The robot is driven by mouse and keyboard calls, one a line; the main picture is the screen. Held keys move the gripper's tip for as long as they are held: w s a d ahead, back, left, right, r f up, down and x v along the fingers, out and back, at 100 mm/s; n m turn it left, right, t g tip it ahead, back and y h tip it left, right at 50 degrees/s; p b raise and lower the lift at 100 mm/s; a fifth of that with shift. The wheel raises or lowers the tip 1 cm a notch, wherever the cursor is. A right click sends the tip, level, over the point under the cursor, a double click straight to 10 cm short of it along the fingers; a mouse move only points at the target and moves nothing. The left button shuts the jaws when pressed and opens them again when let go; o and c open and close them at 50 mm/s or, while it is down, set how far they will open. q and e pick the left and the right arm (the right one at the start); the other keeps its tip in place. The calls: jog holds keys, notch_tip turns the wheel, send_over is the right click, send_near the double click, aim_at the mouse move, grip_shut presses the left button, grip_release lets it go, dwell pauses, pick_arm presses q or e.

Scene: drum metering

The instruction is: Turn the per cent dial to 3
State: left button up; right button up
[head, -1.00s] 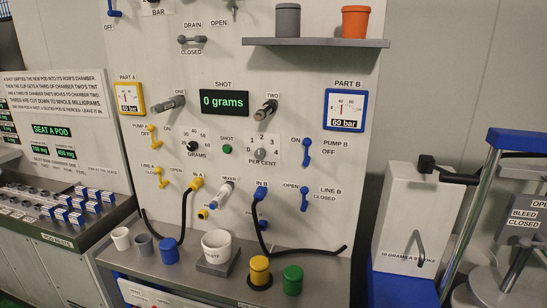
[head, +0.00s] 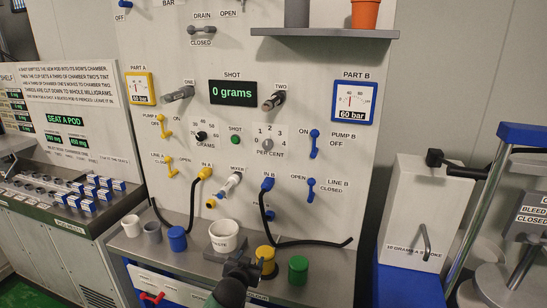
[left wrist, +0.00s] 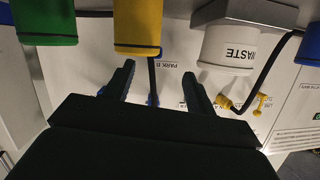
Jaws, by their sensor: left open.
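The per cent dial (head: 267,144) is a small grey knob on the white panel, with marks 1 to 4 around it. Its pointer is too small to read surely. My left gripper (head: 242,264) is low at the bottom middle of the head view, in front of the bench edge and well below the dial. In the left wrist view its two dark fingers (left wrist: 160,86) are apart with nothing between them. The dial is not clearly seen in the left wrist view. My right gripper is not in view.
A white waste cup (head: 222,237), a yellow-topped pot (head: 265,256) and a green pot (head: 298,269) stand on the bench near my left gripper. Black hoses (head: 310,241) run down the panel. The grams dial (head: 201,136) and blue Part B levers (head: 314,143) flank the per cent dial.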

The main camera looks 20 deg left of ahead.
pick_arm(q)
jog(key=w+a+r+t, duration=0.1)
jog(key=w+r+t, duration=0.3)
jog(key=w+r, duration=0.75)
jog(key=m+t+h, duration=0.3)
jog(key=t+h, duration=0.1)
send_near(266, 147)
jog(key=r+x, duration=0.1)
jog(key=x, duration=0.2)
jog(key=p+x, duration=0.1)
jog(key=x, duration=0.1)
jog(key=p+x, duration=0.2)
jog(key=x, duration=0.1)
jog(key=shift+w+d+f, duration=0.15)
jog(key=shift+w+d, duration=0.05)
jog(key=shift+w, duration=0.75)
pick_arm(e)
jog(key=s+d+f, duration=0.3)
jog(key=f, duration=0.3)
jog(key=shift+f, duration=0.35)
pick_arm(q)
jog(key=c, duration=1)
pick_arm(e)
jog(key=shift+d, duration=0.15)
